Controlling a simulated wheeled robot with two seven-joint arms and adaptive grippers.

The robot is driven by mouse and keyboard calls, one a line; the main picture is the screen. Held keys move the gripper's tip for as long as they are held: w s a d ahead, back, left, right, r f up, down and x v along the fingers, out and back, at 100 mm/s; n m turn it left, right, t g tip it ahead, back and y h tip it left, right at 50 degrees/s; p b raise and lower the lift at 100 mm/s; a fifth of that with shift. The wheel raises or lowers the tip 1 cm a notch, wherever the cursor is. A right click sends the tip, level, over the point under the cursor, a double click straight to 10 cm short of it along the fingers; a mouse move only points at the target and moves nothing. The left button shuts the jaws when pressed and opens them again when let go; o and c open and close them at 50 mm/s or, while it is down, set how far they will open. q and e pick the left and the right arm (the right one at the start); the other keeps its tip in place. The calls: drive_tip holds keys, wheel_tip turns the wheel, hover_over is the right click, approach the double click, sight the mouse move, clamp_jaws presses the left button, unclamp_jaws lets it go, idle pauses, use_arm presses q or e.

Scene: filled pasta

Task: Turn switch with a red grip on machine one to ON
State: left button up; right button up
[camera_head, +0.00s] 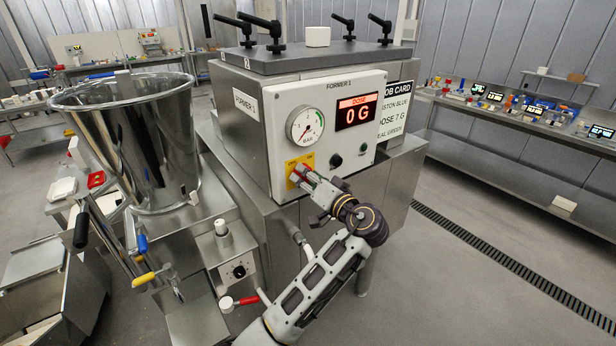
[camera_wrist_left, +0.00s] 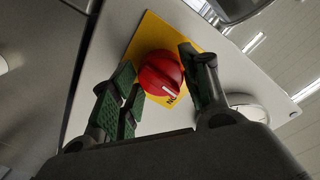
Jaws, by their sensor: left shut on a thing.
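The red switch grip (camera_wrist_left: 158,72) sits on a yellow plate (camera_wrist_left: 150,32) on the machine's pale front panel. A white mark on the grip lies beside upside-down lettering that looks like ON. My left gripper (camera_wrist_left: 152,85) has its green-padded fingers on both sides of the grip and is shut on it. In the head view the left gripper (camera_head: 303,177) is at the yellow plate (camera_head: 293,165), below the round gauge, and mostly hides the grip. The former machine's panel (camera_head: 358,88) carries a display (camera_head: 356,111) reading 0 G. My right gripper is not in view.
A pressure gauge (camera_head: 305,125) is above the switch. A large steel hopper (camera_head: 110,100) stands left of the machine. A job card (camera_head: 395,108) hangs on the right.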

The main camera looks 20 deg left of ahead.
use_arm(q)
drive_tip(key=shift+r+m+g+p, duration=0.15)
drive_tip(key=shift+m+g+p, duration=0.25)
drive_tip(key=shift+m, duration=3.2)
drive_tip(key=o, duration=1)
drive_tip(key=shift+d, duration=0.1)
